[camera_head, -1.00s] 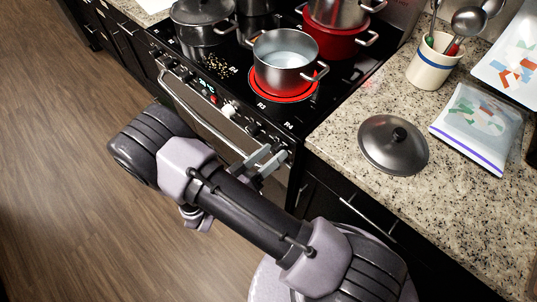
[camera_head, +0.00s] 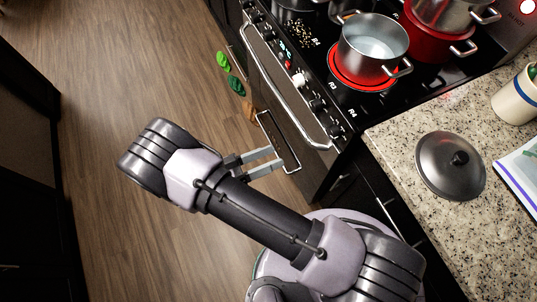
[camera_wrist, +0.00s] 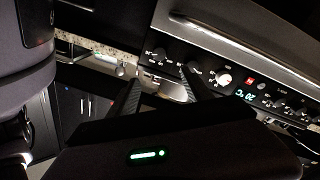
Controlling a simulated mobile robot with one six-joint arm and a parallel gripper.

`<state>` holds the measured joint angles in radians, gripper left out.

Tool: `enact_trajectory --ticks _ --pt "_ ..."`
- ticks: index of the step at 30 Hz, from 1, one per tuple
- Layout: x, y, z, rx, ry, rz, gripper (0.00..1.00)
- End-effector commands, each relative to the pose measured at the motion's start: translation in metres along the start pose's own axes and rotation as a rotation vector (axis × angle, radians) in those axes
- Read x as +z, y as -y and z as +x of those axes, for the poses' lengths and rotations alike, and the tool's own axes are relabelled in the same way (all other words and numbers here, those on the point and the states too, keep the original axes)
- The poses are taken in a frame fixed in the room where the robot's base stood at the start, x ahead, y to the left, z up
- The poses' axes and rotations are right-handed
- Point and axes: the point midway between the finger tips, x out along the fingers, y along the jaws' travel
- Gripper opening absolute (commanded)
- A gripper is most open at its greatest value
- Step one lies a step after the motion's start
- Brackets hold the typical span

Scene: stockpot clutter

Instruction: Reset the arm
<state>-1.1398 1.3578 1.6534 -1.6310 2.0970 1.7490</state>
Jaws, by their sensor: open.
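My gripper (camera_head: 262,163) is open and empty in the head view, its two grey fingers parallel and pointing right toward the oven front. It hangs over the wooden floor, apart from the stove. My arm lies folded across the lower middle of the head view.
The stove front (camera_head: 300,110) stands right of my gripper. A steel pot (camera_head: 372,45) of clear liquid sits on a glowing red burner. A steel lid (camera_head: 450,165) lies on the granite counter (camera_head: 410,220). Open wooden floor (camera_head: 110,90) is at left.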

Motion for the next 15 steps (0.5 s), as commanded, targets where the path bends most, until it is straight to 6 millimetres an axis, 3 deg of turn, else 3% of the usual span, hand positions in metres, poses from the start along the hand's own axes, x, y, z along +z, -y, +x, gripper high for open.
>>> enact_trajectory --ticks 11,13,15 --pt "0.000 0.000 0.000 0.001 0.001 0.000 0.58" --pt "-0.005 -0.002 0.003 0.012 0.030 -0.013 0.58" --pt "-0.023 -0.012 0.014 0.042 0.142 -0.070 0.58"
